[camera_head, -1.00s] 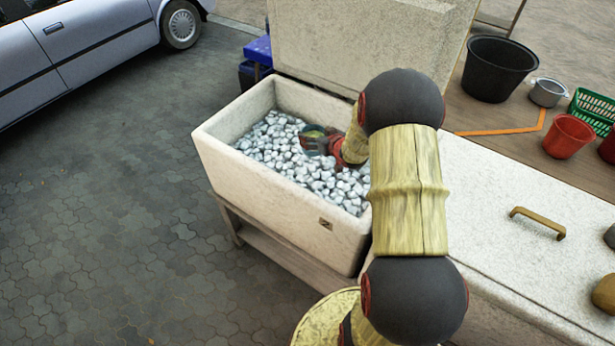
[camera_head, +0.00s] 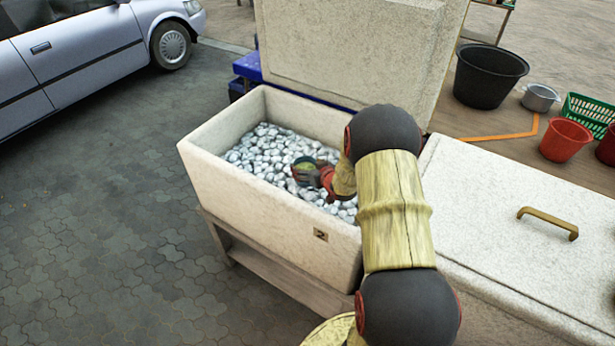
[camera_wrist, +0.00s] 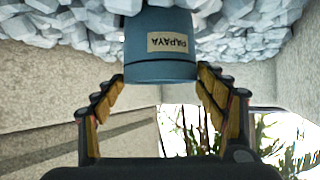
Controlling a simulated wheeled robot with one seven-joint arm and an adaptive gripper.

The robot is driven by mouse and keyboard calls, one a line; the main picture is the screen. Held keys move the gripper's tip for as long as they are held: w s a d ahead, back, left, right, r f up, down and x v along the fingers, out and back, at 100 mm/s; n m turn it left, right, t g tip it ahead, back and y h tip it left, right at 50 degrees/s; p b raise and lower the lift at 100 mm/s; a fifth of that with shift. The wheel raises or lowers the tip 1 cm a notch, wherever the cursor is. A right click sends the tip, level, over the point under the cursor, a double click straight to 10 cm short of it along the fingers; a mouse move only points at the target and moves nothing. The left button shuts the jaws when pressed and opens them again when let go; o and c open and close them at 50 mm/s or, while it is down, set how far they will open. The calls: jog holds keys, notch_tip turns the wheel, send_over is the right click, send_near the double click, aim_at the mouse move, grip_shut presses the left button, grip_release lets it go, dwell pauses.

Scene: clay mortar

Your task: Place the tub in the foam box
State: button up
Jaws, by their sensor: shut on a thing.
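The tub (camera_wrist: 160,58) is blue with a pale label reading PAPAYA, upside down in the wrist view. In the head view the tub (camera_head: 303,163) is small, with a greenish top. My gripper (camera_wrist: 160,82) is shut on the tub, one finger on each side. In the head view my red gripper (camera_head: 313,174) is inside the open foam box, at the ice. The foam box (camera_head: 270,217) is white, marked 2, and holds many ice lumps (camera_head: 262,150). I cannot tell whether the tub's base touches the ice.
The box's lid (camera_head: 350,45) stands raised behind it. A closed white box (camera_head: 520,210) with a brown handle adjoins on the right. A black bucket (camera_head: 490,75), metal pot (camera_head: 540,97), green basket (camera_head: 590,112) and red bucket (camera_head: 565,139) stand behind. A car (camera_head: 85,60) is at left.

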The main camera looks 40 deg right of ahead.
jog(key=shift+f+b, duration=0.55)
jog(key=shift+f, duration=1.35)
jog(key=shift+f, duration=0.15)
jog(key=o, duration=2)
jog(key=shift+o, duration=0.4)
